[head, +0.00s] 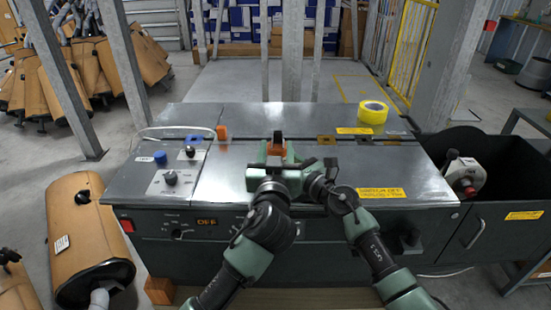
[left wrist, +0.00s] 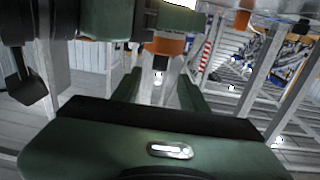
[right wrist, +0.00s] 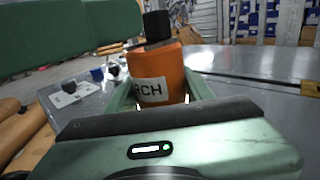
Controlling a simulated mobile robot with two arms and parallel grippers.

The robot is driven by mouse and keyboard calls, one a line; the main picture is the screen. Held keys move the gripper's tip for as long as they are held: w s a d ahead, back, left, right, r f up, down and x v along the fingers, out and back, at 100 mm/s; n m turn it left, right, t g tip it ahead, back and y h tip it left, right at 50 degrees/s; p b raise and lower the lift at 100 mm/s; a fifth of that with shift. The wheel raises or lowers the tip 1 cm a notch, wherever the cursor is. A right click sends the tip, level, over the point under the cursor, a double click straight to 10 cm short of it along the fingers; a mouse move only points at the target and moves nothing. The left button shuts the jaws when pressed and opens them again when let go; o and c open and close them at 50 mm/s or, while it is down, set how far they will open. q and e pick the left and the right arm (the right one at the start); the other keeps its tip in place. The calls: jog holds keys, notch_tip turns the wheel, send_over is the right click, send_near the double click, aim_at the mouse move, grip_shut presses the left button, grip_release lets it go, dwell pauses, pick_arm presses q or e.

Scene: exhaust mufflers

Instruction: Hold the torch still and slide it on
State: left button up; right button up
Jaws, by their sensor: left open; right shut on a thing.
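The torch (right wrist: 170,75) is an orange body with a black part on top and a white label, partly readable as "RCH", in the right wrist view. My right gripper (right wrist: 165,98) is shut on it, with a finger at each side. In the head view the torch (head: 277,148) stands up between my two grippers above the bench. My left gripper (head: 266,172) is open and close to the torch. In the left wrist view the torch's orange part (left wrist: 168,46) lies beyond my open left fingers (left wrist: 160,88). Whether the left fingers touch it cannot be told.
The grey bench (head: 330,120) carries a yellow tape roll (head: 372,112), a small orange block (head: 222,132) with a cable, and a knob panel (head: 172,180) at left. A dark bin (head: 500,190) stands at right. Tan mufflers (head: 85,235) lie at left. The bench's back middle is clear.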

pick_arm(q)
jog(key=s, duration=0.4)
jog(key=shift+s+a, duration=0.1)
jog(key=shift+s, duration=0.05)
pick_arm(e)
jog(key=o, duration=1.6)
jog(key=shift+c, duration=0.2)
jog(key=shift+d, duration=0.1)
